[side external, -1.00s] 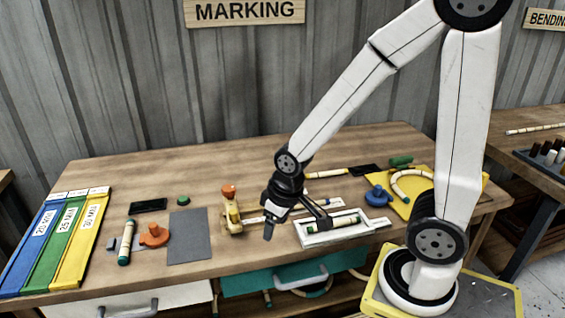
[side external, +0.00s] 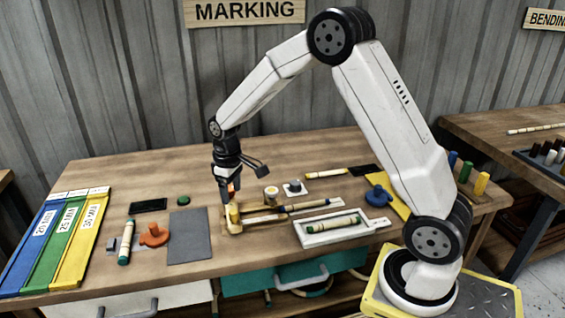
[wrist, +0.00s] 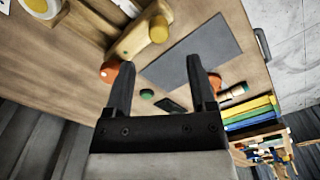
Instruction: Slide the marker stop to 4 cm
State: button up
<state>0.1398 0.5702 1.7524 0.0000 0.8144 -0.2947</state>
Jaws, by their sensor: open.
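The wooden marking jig (side external: 262,217) stands near the middle of the bench, with a rod along it. At its left end is a wooden block with a yellow knob (side external: 234,213) and an orange part (side external: 231,188). I cannot tell which of these is the marker stop, and no scale is readable. My gripper (side external: 229,192) points down at the orange part, open. In the wrist view, the open fingers (wrist: 160,62) have nothing clearly between them. The orange part (wrist: 108,72) shows beside the left finger, partly hidden by it. The yellow knob (wrist: 158,30) lies beyond.
A white tray (side external: 304,231) holding a green-ended piece (side external: 335,222) is right of the jig. A grey mat (side external: 189,236), orange holder (side external: 154,235) and green-ended piece (side external: 126,243) lie left. Round items (side external: 271,192) sit behind the jig.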

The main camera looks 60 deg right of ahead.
aim_at(234, 211)
jog(key=shift+w+d, duration=0.1)
jog(key=shift+w, duration=0.05)
jog(key=shift+f, duration=0.15)
jog(key=shift+f, duration=3.8)
grip_shut()
